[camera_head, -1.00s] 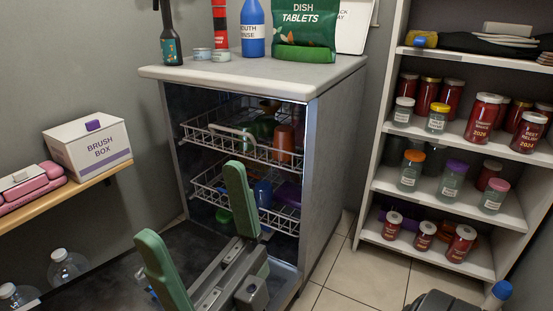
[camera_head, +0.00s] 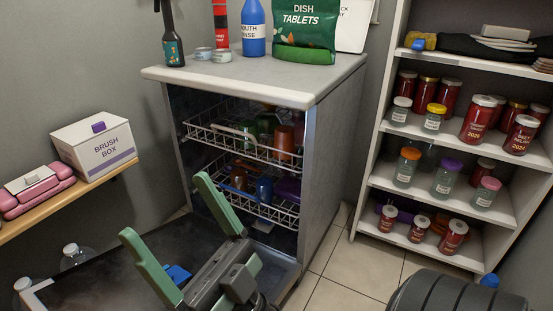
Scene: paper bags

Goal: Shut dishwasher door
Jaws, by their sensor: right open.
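The dishwasher (camera_head: 333,150) stands in the middle with its front open, showing an upper rack (camera_head: 225,138) and a lower rack (camera_head: 275,212) that hold cups and dishes. Its door (camera_head: 85,285) is folded down low in front, dark inside, partly hidden by my arm. My right gripper (camera_head: 180,235) is over the lowered door, in front of the lower rack. Its two green fingers are spread wide and hold nothing. A small blue item (camera_head: 177,274) shows behind the gripper, near the door. My left gripper is not in view.
A wooden shelf (camera_head: 75,202) with a brush box (camera_head: 95,148) is at the left wall. A shelf unit with several jars (camera_head: 478,118) stands at the right. Bottles and a dish tablets bag (camera_head: 305,30) are on the dishwasher top. Tiled floor (camera_head: 345,265) is clear between.

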